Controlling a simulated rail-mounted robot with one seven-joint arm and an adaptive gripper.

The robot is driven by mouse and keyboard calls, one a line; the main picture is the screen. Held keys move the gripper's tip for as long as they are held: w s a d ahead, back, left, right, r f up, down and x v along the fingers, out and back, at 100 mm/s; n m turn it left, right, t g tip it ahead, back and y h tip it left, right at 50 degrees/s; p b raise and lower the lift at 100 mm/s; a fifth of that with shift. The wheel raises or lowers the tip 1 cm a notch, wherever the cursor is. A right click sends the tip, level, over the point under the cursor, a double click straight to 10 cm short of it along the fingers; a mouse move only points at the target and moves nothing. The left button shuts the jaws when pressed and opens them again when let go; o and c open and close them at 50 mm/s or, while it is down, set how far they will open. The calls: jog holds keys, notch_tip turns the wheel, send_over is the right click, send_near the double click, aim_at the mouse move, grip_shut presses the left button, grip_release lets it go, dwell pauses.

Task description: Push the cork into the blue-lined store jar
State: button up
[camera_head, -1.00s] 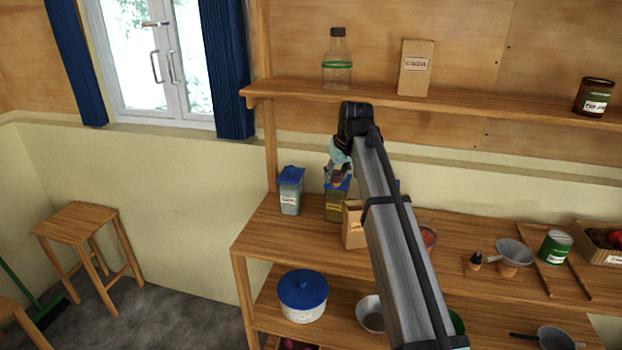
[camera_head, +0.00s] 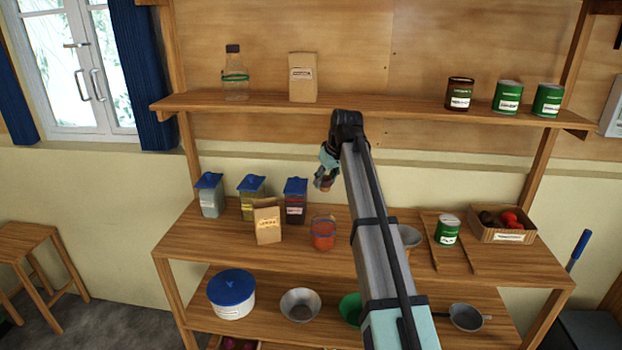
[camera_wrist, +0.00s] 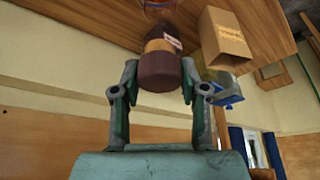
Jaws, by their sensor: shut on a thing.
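The cork (camera_wrist: 160,72) is a brown stopper with a darker end and a paler part. My gripper (camera_wrist: 158,84) is shut on it in the wrist view. In the head view my gripper (camera_head: 322,181) holds the cork up in the air, apart from the bench. A clear jar (camera_head: 323,234) with reddish contents and a bluish line near its rim stands on the bench, roughly below my gripper in the picture. Part of this jar also shows at the top edge of the wrist view (camera_wrist: 156,8). The cork's far end is partly hidden.
Three blue-lidded containers, one pale (camera_head: 209,197), one greenish (camera_head: 251,200), one dark (camera_head: 295,202), stand behind the jar. A paper bag (camera_head: 267,222) stands left of it. A green tin (camera_head: 447,232) and a crate (camera_head: 502,236) stand right. The upper shelf (camera_head: 380,109) runs behind my gripper.

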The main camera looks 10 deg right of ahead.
aim_at(324, 190)
jog(key=shift+a, duration=0.15)
jog(key=shift+f+b, duration=1.3)
jog(key=shift+f, duration=1.95)
jog(key=shift+f, duration=0.1)
jog(key=shift+f, duration=0.8)
dwell(1.6)
jog(key=o, duration=1.4)
jog(key=shift+o, duration=0.2)
jog(key=shift+r+p, duration=0.1)
jog(key=shift+p, duration=0.25)
jog(key=shift+r+p, duration=2.15)
jog(key=shift+r, duration=1.8)
